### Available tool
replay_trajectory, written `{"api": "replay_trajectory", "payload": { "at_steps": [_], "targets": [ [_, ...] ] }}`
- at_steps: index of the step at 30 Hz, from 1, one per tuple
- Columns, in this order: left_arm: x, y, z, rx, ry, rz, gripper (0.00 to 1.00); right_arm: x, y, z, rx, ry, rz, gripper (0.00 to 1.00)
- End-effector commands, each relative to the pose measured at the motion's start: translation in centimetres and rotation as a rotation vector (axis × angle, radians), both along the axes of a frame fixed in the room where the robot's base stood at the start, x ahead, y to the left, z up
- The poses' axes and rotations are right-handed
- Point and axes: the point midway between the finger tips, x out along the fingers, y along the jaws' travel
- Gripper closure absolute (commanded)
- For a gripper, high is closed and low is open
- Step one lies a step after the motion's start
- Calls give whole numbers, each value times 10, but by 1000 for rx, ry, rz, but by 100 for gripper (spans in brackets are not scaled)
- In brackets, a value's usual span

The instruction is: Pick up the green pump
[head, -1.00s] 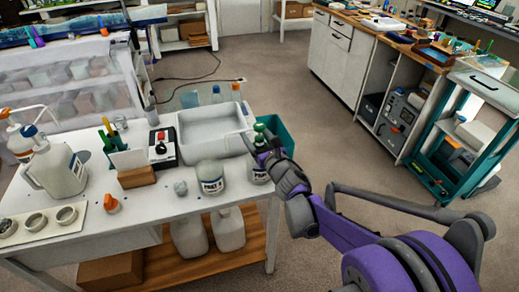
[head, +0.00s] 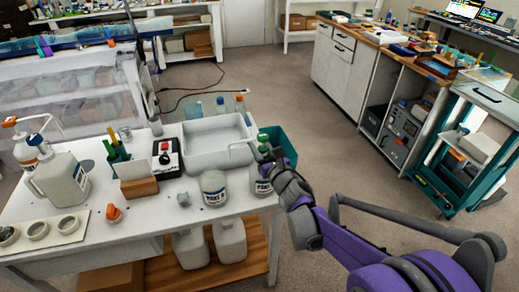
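The green pump (head: 264,138) has a green head and a pale spout pointing left. It sits above a white labelled bottle (head: 263,181) at the right end of the white table, beside a second labelled bottle (head: 214,188). My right gripper (head: 269,157) is at the pump, just below its green head, reaching in from the right. Its fingers are small and partly hidden against the pump and bottle, so I cannot tell whether they are shut on it. My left gripper is not in view.
A white tray (head: 187,160) lies behind the bottles, and a teal bin (head: 289,147) is just right of it. A large white jug (head: 60,178), a cup of tools and a black box with a red button (head: 166,157) stand further left.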

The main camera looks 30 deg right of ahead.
Motion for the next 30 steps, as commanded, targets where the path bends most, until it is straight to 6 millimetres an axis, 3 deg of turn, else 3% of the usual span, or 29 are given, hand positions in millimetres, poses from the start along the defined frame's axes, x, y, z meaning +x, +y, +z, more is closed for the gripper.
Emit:
{"api": "replay_trajectory", "payload": {
  "at_steps": [5,21,30],
  "targets": [
    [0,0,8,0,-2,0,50,-1,0,26,0,-1,0,100],
    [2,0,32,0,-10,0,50,0,0,147,0,-1,-1,100],
    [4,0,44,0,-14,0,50,0,0,183,0,-1,0,100]
  ]
}}
